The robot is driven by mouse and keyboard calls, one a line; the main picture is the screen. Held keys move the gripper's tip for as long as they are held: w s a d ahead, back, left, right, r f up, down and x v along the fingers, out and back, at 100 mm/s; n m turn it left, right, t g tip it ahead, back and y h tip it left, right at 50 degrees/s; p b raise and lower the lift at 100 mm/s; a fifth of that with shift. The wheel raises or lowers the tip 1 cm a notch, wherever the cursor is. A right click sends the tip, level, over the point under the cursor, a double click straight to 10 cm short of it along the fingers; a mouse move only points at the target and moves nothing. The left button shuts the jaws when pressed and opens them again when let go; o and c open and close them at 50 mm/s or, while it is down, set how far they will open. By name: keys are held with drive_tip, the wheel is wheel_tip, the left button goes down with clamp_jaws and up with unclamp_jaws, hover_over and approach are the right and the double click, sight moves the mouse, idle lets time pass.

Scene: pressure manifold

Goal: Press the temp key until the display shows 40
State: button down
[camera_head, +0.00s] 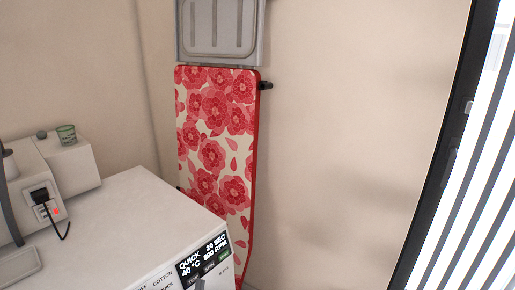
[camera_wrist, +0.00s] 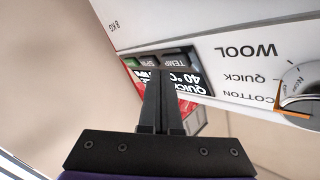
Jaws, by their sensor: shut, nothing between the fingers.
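The washing machine's display (camera_head: 204,254) reads QUICK, 40 °C, 20 SEC and 900 RPM in the head view. In the wrist view the display (camera_wrist: 188,82) appears upside down and partly hidden by my fingers. The temp key (camera_wrist: 175,62) is a grey key beside the display, with the spin key (camera_wrist: 150,63) next to it. My gripper (camera_wrist: 162,74) is shut and empty, its fingertips over the display close to the temp and spin keys. I cannot tell whether they touch the panel.
The white washing machine (camera_head: 110,225) has a program dial (camera_wrist: 303,88) marked WOOL, QUICK and COTTON. A floral ironing board (camera_head: 215,140) stands against the wall behind.

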drive_tip(key=shift+s+d+r+p, duration=0.25)
drive_tip(key=shift+s+d+p, duration=0.4)
drive_tip(key=shift+d+p, duration=0.1)
drive_tip(key=shift+s+d+r+p, duration=0.2)
drive_tip(key=shift+s+d+p, duration=0.4)
drive_tip(key=shift+d, duration=0.1)
drive_tip(key=shift+s+d+r+p, duration=0.25)
drive_tip(key=shift+s+d+p, duration=0.4)
drive_tip(key=shift+d+p, duration=0.1)
drive_tip(key=shift+r, duration=0.1)
